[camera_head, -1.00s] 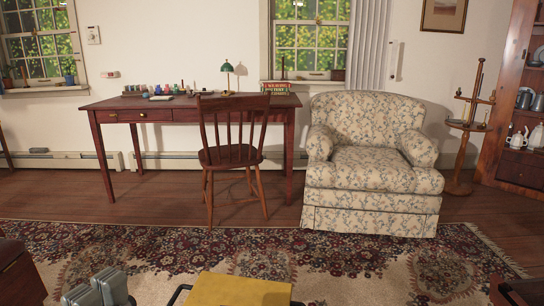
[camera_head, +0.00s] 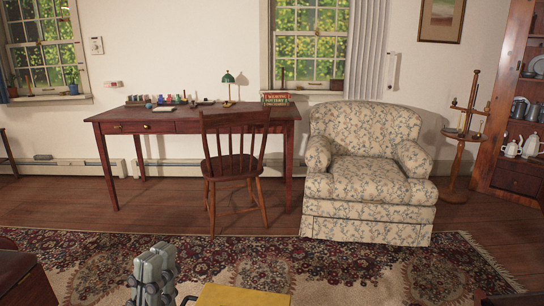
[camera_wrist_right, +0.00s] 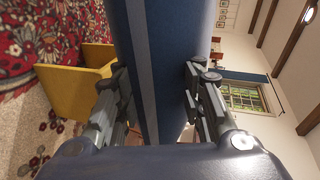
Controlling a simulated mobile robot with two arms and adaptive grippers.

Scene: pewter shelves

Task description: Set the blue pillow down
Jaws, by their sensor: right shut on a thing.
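The blue pillow (camera_wrist_right: 147,60) fills the middle of the right wrist view as a broad blue band with a paler edge. It runs up out of the picture, so most of it is hidden. My right gripper (camera_wrist_right: 157,90) has a finger on each side of it and is shut on it. The pillow and right gripper do not show in the head view. My left gripper (camera_head: 153,272) stands at the bottom of the head view, above the patterned rug. Its grey fingers are close together, and whether they are open or shut is unclear.
A floral armchair (camera_head: 365,175) with a free seat stands ahead. A wooden chair (camera_head: 234,160) is in front of a dark red desk (camera_head: 200,114) with small items. A slim wooden stand (camera_head: 462,145) is right of the armchair. The patterned rug (camera_head: 330,265) is largely clear.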

